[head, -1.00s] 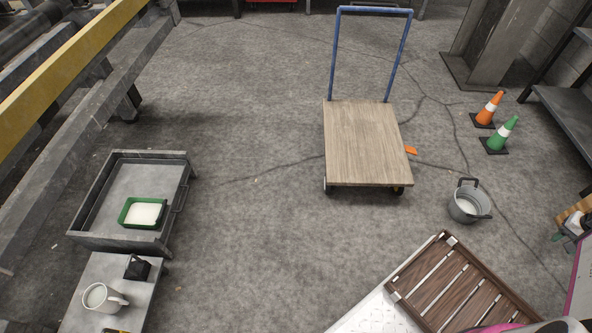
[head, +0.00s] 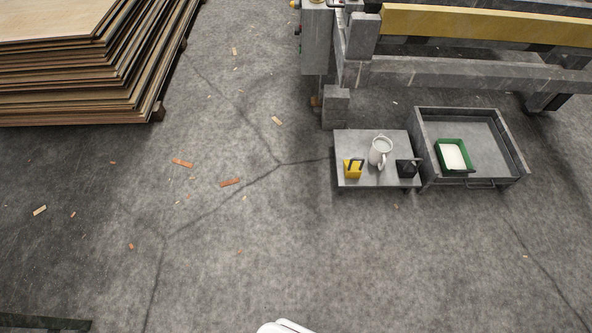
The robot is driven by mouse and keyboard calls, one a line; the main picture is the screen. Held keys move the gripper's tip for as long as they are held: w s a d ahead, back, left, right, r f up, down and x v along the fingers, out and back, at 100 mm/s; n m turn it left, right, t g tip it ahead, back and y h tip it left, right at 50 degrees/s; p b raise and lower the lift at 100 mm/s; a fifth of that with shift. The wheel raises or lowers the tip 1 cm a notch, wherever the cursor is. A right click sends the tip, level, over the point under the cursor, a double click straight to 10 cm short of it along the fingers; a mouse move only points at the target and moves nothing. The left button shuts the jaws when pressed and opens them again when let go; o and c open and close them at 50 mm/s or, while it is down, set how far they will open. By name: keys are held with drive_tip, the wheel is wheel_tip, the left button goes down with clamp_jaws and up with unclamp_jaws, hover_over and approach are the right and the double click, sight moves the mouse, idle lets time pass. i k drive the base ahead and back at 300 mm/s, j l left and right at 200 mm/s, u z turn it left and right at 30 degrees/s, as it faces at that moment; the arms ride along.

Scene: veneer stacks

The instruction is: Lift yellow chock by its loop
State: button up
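The yellow chock (head: 353,169) stands on a low grey bench (head: 376,180), near its front left corner. A dark loop shows at its top. My gripper does not show in the head view. A white piece at the bottom edge may be part of my own body; I cannot tell.
A grey open tray (head: 420,150) with a green box (head: 441,158) inside adjoins the bench on the right. A machine with a yellow beam (head: 470,24) stands behind. Stacked veneer sheets (head: 80,70) lie at upper left. The cracked floor (head: 270,240) in front is open, with scattered wood scraps.

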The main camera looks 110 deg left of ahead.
sight(353, 169)
drive_tip(key=u, duration=3.65)
drive_tip(key=i+j+z, duration=0.25)
drive_tip(key=i+j, duration=0.3)
drive_tip(key=i+j+z, duration=0.2)
drive_tip(key=i+j, duration=0.25)
drive_tip(key=j, duration=0.25)
